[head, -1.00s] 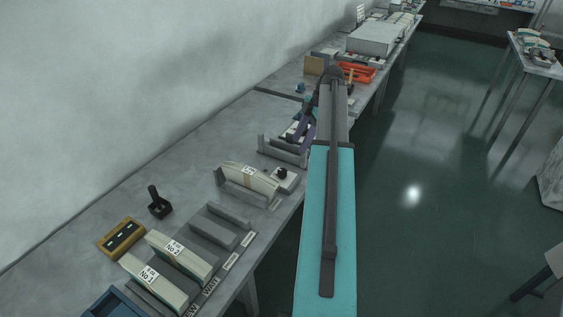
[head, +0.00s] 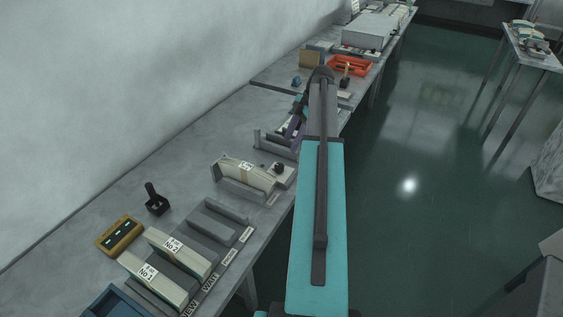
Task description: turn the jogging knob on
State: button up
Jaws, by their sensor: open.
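A small black knob (head: 279,167) sits on a low white box at the table's front edge, beside a holder with a stack of pale papers (head: 246,173). I take it to be the jogging knob; its setting is too small to read. My gripper (head: 291,131) is small and dark purple at the far end of my arm, beyond the knob and over a grey open holder (head: 271,142). It is partly hidden by my arm. It appears apart from the knob, and nothing can be seen held in it.
Nearer stand two labelled paper stacks (head: 178,253) in grey trays, a yellow box with a display (head: 120,235), a black upright-handled tool (head: 156,200) and a blue tray (head: 117,302). An orange tray (head: 348,66) lies farther back.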

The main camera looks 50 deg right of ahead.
aim_at(279, 166)
jog(key=shift+p+x, duration=1.7)
jog(key=shift+x, duration=4.05)
jog(key=c, duration=1)
